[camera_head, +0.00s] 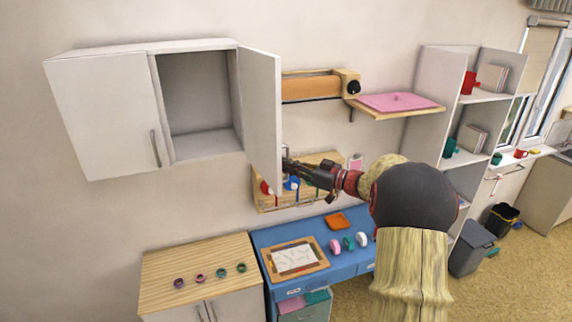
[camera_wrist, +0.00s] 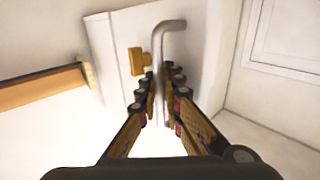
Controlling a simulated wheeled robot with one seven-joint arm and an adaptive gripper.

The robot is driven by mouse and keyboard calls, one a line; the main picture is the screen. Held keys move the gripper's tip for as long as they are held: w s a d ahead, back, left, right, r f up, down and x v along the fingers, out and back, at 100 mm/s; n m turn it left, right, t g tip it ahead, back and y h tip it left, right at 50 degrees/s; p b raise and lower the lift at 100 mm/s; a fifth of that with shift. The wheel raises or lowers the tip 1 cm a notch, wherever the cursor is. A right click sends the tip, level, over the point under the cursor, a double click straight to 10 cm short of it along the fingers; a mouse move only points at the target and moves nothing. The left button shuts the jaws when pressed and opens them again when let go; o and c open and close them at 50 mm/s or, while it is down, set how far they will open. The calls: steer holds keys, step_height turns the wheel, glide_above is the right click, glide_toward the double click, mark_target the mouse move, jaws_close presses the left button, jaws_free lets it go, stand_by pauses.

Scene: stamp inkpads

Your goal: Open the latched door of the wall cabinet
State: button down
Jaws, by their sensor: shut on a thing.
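The white wall cabinet (camera_head: 105,48) hangs at upper left. Its right door (camera_head: 260,110) stands wide open, swung out toward the camera, and the interior (camera_head: 195,92) looks empty. Its left door (camera_head: 105,115) is closed. My gripper (camera_head: 287,164) is at the open door's lower outer edge. In the wrist view my gripper (camera_wrist: 157,82) is shut on the grey bar handle (camera_wrist: 170,26) of this door (camera_wrist: 110,62). A brass-coloured latch (camera_wrist: 140,60) sits on the door just left of the handle. The handle is hidden in the head view.
A wooden rack (camera_head: 262,200) with red and blue items is on the wall just below my gripper. A shelf with a pink tray (camera_head: 398,102) is to the right. A blue table (camera_head: 345,262) and a wooden-topped cabinet (camera_head: 205,262) stand below.

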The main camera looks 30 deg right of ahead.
steer(key=c, duration=2.3)
jaws_free()
steer(key=shift+s+r, duration=0.1)
steer(key=v, duration=1.2)
